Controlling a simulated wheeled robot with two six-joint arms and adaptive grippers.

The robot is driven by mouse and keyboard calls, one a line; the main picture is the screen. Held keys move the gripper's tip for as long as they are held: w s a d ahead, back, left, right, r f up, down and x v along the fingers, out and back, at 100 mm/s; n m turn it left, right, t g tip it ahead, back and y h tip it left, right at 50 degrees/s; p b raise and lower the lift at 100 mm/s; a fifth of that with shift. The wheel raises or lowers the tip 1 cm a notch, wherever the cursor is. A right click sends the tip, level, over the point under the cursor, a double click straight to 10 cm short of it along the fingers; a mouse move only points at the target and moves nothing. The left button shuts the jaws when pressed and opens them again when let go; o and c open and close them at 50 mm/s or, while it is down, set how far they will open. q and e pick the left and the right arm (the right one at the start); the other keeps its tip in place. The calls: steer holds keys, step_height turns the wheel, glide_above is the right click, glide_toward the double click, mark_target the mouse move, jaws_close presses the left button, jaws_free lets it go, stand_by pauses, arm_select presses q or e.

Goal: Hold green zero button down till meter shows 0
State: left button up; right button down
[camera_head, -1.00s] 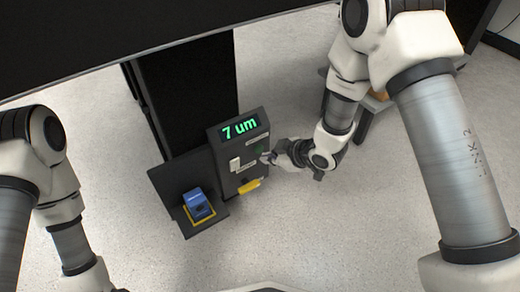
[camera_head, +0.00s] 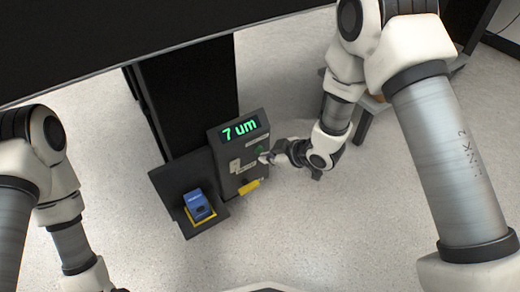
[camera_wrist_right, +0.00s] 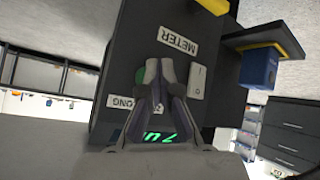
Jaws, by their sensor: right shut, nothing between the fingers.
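The display also shows upside down in the right wrist view (camera_wrist_right: 160,137). The green button (camera_head: 259,149) is on the panel's right side, below the display; in the right wrist view it is partly hidden behind the fingers (camera_wrist_right: 140,76). My right gripper (camera_head: 265,158) is shut and empty, its fingertips (camera_wrist_right: 160,68) at the panel face beside the button. I cannot tell whether they touch it. My left gripper is out of view; only its arm shows.
A white rocker switch (camera_wrist_right: 197,81) sits beside the fingers, near a "METER" label (camera_wrist_right: 178,41). A blue block (camera_head: 197,205) stands on a yellow-edged shelf left of the panel. A yellow part (camera_head: 249,187) sticks out below.

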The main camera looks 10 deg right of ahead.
steer(key=shift+w, duration=0.15)
steer(key=shift+w+a+p, duration=0.15)
steer(key=shift+w+p, duration=0.15)
steer(key=shift+w, duration=0.05)
stand_by(0.6)
stand_by(2.5)
steer(key=shift+s+d, duration=0.25)
steer(key=shift+s, duration=0.55)
steer(key=s, duration=0.1)
steer(key=s+d, duration=0.1)
steer(key=s, duration=0.2)
steer(key=shift+s+d+p, duration=0.3)
steer(key=shift+s+d, duration=0.05)
